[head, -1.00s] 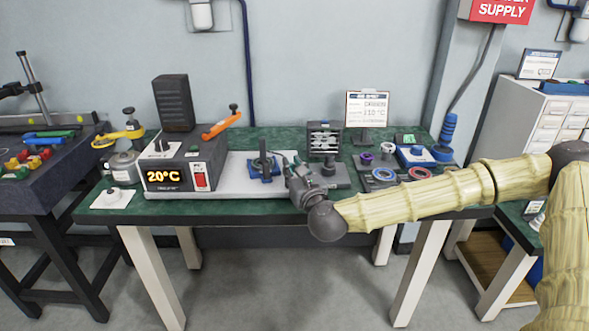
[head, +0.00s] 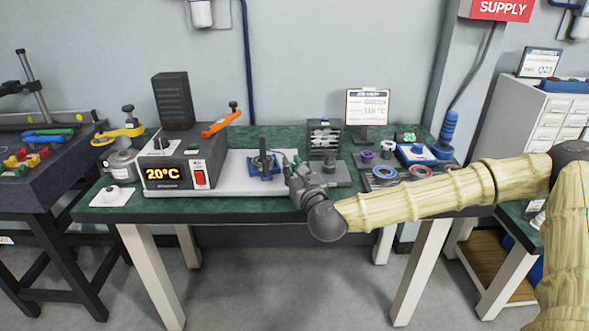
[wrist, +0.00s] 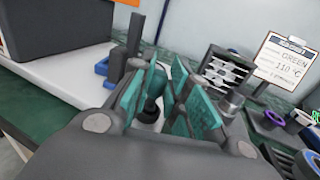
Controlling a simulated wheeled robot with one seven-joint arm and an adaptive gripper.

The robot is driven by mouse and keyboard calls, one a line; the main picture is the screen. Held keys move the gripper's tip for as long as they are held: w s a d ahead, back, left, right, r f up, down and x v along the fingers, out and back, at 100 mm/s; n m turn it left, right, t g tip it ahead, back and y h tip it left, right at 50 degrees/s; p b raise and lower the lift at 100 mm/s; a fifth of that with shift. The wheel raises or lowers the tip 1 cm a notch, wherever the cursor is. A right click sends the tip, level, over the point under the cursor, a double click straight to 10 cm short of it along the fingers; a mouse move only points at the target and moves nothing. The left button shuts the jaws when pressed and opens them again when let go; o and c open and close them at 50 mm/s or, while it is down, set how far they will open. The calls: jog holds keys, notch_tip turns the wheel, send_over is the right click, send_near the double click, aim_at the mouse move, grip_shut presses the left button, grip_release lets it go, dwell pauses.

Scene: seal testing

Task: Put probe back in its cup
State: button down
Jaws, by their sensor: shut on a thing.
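My gripper (head: 290,162) is at the front middle of the green bench, beside the blue fixture with a dark upright post (head: 263,165). In the wrist view its teal-padded fingers (wrist: 165,92) are closed around a small dark piece (wrist: 151,108), mostly hidden between the pads. I take it to be the probe, but its shape is not clear. A grey block with a short metal cylinder (head: 331,160) stands just right of the gripper; the cylinder also shows in the wrist view (wrist: 236,98). I cannot tell which thing is the probe's cup.
The heater box (head: 185,163) reading 20°C stands left on the bench, beside a pale plate (head: 222,184). A dark rack (head: 324,135) stands behind the gripper. A tray with coloured rings (head: 400,183) and a job card (head: 367,105) are to the right.

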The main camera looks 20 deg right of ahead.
jog(key=shift+f, duration=0.2)
dwell(0.4)
jog(key=c, duration=1.3)
grip_release()
jog(key=shift+r, duration=0.1)
notch_tip(320, 180, up, 8)
jog(key=p, duration=0.3)
